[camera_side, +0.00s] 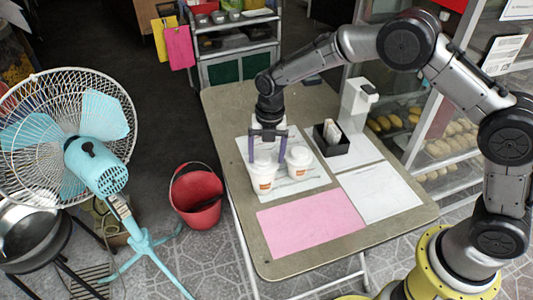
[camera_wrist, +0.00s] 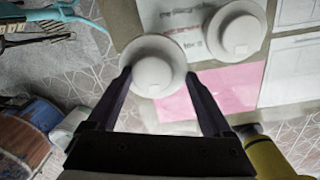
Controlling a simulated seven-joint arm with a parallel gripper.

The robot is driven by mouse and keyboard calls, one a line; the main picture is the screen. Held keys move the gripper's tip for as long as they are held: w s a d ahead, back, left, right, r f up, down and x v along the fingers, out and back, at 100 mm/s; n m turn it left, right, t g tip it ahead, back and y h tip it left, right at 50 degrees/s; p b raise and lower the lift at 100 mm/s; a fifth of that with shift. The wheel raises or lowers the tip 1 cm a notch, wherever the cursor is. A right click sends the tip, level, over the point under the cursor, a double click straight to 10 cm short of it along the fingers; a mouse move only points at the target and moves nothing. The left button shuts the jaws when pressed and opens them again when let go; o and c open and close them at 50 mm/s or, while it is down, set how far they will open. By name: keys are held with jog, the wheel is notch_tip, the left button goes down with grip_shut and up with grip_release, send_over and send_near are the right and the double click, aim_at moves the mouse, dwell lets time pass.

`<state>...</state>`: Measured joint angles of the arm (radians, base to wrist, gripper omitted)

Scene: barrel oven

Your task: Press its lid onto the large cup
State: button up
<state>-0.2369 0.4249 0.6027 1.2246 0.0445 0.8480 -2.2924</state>
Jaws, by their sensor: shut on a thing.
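My gripper (camera_side: 266,160) points straight down over the left of two white cups, with one dark finger on each side of a white lid (camera_wrist: 153,65). It is shut on this lid. The left cup (camera_side: 262,183) stands upright under the lid and has a coloured label. In the side view the lid is at the cup's top; I cannot tell whether it is fully seated. The second white cup (camera_side: 299,168) stands upright just to the right, with a white lid on top (camera_wrist: 235,31). The wrist view hides the left cup's body beneath the lid.
The cups stand on a white printed sheet (camera_side: 247,147) on the table (camera_side: 230,105). A black holder (camera_side: 331,146) and a white dispenser (camera_side: 356,103) stand behind right. A pink sheet (camera_side: 311,220) and a white sheet (camera_side: 380,192) lie flat and bare in front.

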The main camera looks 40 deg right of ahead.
dwell(0.3)
jog(key=o, duration=1.1)
jog(key=shift+c, duration=0.2)
jog(key=shift+r, duration=3.5)
grip_shut()
jog(key=shift+f, duration=0.3)
